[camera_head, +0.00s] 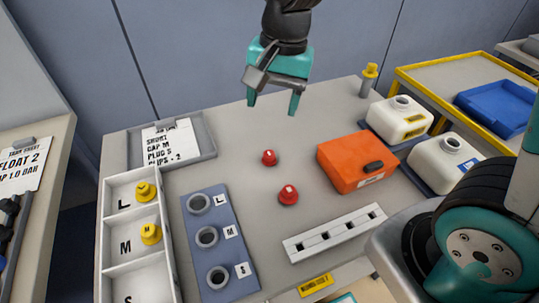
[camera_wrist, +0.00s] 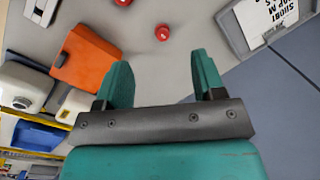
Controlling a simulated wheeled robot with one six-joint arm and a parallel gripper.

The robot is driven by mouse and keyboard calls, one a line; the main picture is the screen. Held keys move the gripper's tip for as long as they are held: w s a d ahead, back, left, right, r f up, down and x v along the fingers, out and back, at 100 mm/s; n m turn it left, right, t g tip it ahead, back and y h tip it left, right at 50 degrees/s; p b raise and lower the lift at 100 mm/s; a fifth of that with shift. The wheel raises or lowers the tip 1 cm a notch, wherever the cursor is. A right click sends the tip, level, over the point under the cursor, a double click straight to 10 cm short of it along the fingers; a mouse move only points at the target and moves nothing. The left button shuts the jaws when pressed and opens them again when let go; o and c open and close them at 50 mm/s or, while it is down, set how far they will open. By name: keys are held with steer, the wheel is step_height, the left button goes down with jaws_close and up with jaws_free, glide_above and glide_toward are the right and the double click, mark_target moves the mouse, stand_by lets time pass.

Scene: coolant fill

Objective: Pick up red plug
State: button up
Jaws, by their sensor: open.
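Two small red plugs stand apart on the grey table: one (camera_head: 269,158) near the table's middle, the other (camera_head: 288,194) closer to the front. The wrist view shows the first red plug (camera_wrist: 162,32) beyond the fingers, and the second (camera_wrist: 123,3) cut by the top edge. I cannot tell which one the task means. My gripper (camera_head: 272,105) has teal fingers, open and empty, above the back part of the table, behind both plugs. In the wrist view my gripper (camera_wrist: 160,75) has only bare table between its fingers.
An orange box (camera_head: 345,165) stands right of the plugs. White jugs (camera_head: 397,120) stand behind and beside it. A blue plate with rings (camera_head: 216,262) and a white tray with yellow caps (camera_head: 112,240) lie left. A slotted white strip (camera_head: 335,233) lies in front. Table around the plugs is clear.

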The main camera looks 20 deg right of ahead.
steer(key=w+d+f+m+h, duration=0.2)
steer(key=w+f+m, duration=0.3)
steer(key=w+m, duration=0.25)
steer(key=p, duration=0.2)
glide_above(269, 154)
steer(key=shift+m, duration=0.45)
steer(key=f, duration=1.2)
steer(key=shift+w+a, duration=0.1)
steer(key=shift+w, duration=0.15)
steer(key=shift+s+f+p, duration=0.2)
steer(key=shift+f+p, duration=0.8)
steer(key=shift+f, duration=1.65)
steer(key=c, duration=0.9)
